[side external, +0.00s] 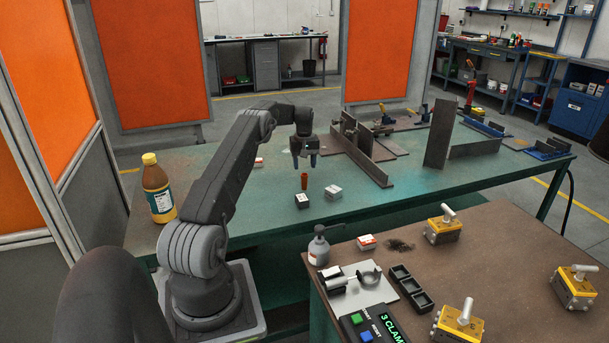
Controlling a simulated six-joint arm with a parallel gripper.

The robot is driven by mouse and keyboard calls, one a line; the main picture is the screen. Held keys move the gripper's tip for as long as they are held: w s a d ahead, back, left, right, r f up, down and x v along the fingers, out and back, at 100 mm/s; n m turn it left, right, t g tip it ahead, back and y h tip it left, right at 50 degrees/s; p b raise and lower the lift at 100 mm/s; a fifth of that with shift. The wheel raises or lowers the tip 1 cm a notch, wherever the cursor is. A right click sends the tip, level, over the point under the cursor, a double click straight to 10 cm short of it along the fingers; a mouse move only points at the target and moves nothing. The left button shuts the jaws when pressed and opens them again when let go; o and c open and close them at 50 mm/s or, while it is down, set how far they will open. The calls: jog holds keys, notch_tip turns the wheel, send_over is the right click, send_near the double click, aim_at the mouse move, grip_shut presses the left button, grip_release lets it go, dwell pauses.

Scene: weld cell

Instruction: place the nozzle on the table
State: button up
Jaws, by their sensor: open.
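A small orange-brown upright piece (304,181), which looks like the nozzle, shows just below my gripper. Its lower end meets the top edge of a small black-and-white box (302,201) in the picture; I cannot tell whether it stands on the box, stands behind it or is in the air. My gripper (304,164) points down over the green table (240,190), with its two fingers apart. A small gap shows between the fingertips and the top of the orange-brown piece. Nothing shows between the fingers.
A second small box (333,192) lies to the right, another (259,162) behind my arm. A yellow-brown bottle (158,188) stands at left. Upright steel plates (440,133) stand at right. A brown bench (520,250) in front holds clamps, a grey bottle (318,247) and a black tray (411,289).

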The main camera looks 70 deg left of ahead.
aim_at(305, 175)
jog(key=w+d+r+m, duration=0.2)
jog(key=w+d+r, duration=0.1)
jog(key=d+r, duration=0.4)
jog(key=w+d+r+m, duration=0.1)
jog(key=w+d+r, duration=0.3)
jog(key=r, duration=0.6)
jog(key=s+d+r+m+t+y, duration=0.15)
jog(key=d+r, duration=0.35)
jog(key=d, duration=0.5)
jog(key=s+d+r+m+t, duration=0.1)
jog(key=d+r+m, duration=0.25)
jog(key=d, duration=0.75)
jog(key=s+d+r+m, duration=0.2)
jog(key=s+d+r, duration=0.15)
jog(key=d, duration=0.55)
jog(key=s+d+f+m+t, duration=0.1)
jog(key=s+d+f+m, duration=0.2)
jog(key=s+d, duration=0.4)
jog(key=s+d+f+m+t+h, duration=0.1)
jog(key=s+d+f+m+t, duration=0.1)
jog(key=s+d, duration=0.4)
jog(key=s+f+m, duration=0.1)
jog(key=s, duration=0.3)
jog(key=shift+s+d, duration=0.35)
jog(key=shift+h, duration=0.25)
